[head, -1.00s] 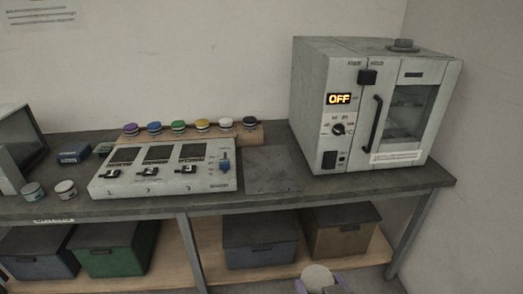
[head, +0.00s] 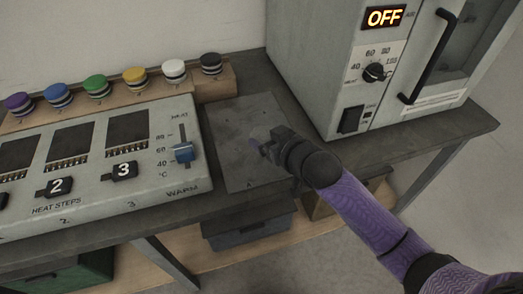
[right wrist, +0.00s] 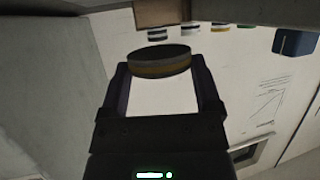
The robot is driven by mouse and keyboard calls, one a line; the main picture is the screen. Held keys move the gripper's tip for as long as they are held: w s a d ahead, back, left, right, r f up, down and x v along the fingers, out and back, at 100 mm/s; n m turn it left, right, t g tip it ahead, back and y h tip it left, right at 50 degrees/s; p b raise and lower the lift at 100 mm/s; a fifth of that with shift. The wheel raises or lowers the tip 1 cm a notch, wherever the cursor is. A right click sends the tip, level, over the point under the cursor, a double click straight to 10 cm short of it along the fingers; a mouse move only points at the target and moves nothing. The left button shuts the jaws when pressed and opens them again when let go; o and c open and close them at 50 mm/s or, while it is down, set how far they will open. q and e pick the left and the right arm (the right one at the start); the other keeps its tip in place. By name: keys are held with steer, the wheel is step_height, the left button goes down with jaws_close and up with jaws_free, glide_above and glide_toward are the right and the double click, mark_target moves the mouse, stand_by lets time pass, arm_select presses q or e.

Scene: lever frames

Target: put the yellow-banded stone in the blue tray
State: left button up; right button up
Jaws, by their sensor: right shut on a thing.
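The yellow-banded stone (right wrist: 160,63) is a dark round disc with an amber band around its side. In the right wrist view it sits between the two fingertips of my right gripper (right wrist: 160,78), which is shut on it. In the head view my right gripper (head: 262,147) is over the grey plate (head: 236,115) on the bench; the stone is mostly hidden there, and I cannot tell its height above the plate. My left gripper is not in view.
A wooden rack (head: 215,88) holds several coloured discs, including a yellow-topped one (head: 134,78). The heat-step panel (head: 95,187) with a blue slider (head: 184,153) lies left of the plate. An oven (head: 310,60) reading OFF stands right.

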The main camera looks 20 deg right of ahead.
mark_target(268, 163)
step_height(268, 163, down, 7)
steer(key=b, duration=0.3)
steer(key=shift+r, duration=0.2)
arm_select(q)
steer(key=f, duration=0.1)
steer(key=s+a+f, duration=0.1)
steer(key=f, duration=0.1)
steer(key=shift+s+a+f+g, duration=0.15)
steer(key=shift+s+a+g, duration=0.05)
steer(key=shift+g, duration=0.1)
arm_select(e)
steer(key=shift+f, duration=0.1)
steer(key=o, duration=0.9)
steer(key=shift+o, duration=0.9)
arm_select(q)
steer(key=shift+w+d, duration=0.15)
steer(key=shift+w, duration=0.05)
